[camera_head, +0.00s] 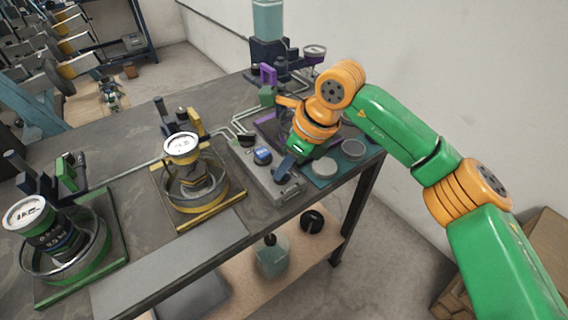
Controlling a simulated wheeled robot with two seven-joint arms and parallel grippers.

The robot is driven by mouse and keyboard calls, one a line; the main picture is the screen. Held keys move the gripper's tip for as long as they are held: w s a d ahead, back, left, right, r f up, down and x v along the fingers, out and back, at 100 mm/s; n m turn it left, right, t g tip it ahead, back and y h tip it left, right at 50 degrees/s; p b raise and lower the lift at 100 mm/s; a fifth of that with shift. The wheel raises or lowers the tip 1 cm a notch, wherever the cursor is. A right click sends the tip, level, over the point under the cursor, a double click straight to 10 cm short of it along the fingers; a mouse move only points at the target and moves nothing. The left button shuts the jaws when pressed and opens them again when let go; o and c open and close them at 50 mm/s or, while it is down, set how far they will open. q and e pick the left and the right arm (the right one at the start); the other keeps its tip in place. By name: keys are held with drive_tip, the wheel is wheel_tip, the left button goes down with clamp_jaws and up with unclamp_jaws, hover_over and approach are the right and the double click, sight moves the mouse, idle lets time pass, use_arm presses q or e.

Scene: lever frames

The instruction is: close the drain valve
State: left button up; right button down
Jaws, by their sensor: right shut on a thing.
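My right gripper (300,146), at the end of the green and orange arm, points down over the grey metal panel (262,176) at the bench's front edge. It is shut on a dark blue lever handle (284,167), which slants from the gripper down toward the front of the panel. The gripper hides the upper end of the handle and its fingertips are hard to make out. No marking identifies the drain valve, so I cannot tell for sure whether this handle belongs to it. My left gripper is not in view.
Round gauge units stand in a yellow-edged tray (207,213) and a green-edged tray (62,292) to the left. A purple-handled valve (267,74) stands behind the gripper. Grey discs (353,149) lie on a teal mat at right. A jar (272,262) stands on the lower shelf.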

drive_tip(key=n+g+p, duration=0.1)
drive_tip(key=n, duration=0.1)
drive_tip(key=shift+r+n+p, duration=0.15)
drive_tip(key=shift+n+p, duration=0.15)
drive_tip(key=shift+n, duration=0.1)
drive_tip(key=n+p, duration=0.1)
drive_tip(key=n, duration=0.1)
drive_tip(key=n+g+p, duration=0.1)
drive_tip(key=n, duration=0.1)
drive_tip(key=shift+w+g+y+p, duration=0.2)
drive_tip(key=shift+g+y+p, duration=0.1)
drive_tip(key=shift+n, duration=0.6)
drive_tip(key=shift+f+n+g, duration=0.25)
drive_tip(key=shift+n+g, duration=0.15)
drive_tip(key=shift+n, duration=0.1)
drive_tip(key=c, duration=0.9)
unclamp_jaws()
drive_tip(key=shift+s+p, duration=0.1)
drive_tip(key=shift+p, duration=0.2)
drive_tip(key=shift+r, duration=0.1)
